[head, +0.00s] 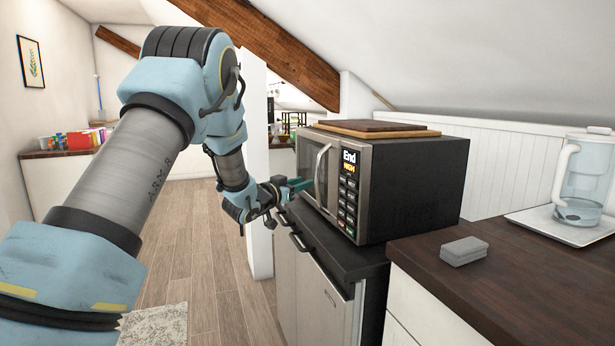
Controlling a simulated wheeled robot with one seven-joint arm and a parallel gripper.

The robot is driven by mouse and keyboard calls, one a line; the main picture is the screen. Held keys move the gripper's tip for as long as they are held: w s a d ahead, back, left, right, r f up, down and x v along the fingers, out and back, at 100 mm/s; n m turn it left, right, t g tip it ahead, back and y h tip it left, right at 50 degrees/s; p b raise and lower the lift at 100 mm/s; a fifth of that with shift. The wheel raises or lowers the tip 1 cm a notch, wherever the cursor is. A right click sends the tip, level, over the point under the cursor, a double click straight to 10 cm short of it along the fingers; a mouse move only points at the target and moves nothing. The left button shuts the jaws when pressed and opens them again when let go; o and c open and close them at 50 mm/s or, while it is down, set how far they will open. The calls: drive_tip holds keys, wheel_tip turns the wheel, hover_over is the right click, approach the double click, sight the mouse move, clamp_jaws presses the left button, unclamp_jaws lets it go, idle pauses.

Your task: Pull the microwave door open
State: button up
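The microwave (415,190) stands on a dark counter, with its front facing left and its black side towards me. Its door (306,160) looks shut, flush with the front. A pale curved upright handle (321,172) sits on the door beside the black button panel (348,190). My gripper (302,184), with teal fingers, is in front of the door, just left of the handle in the picture. I cannot tell whether the fingers touch the handle or door, or how wide they are apart. The arm comes in from the lower left.
Wooden boards (375,128) lie on top of the microwave. A grey block (464,250) and a clear jug (582,185) on a white tray (560,228) are on the brown counter (500,290) at right. A cabinet (310,285) is below the microwave. Open floor (205,270) lies left.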

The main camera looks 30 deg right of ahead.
sight(317, 179)
drive_tip(key=p+x, duration=0.2)
drive_tip(key=x, duration=0.6)
drive_tip(key=shift+d, duration=0.15)
clamp_jaws()
idle(1.1)
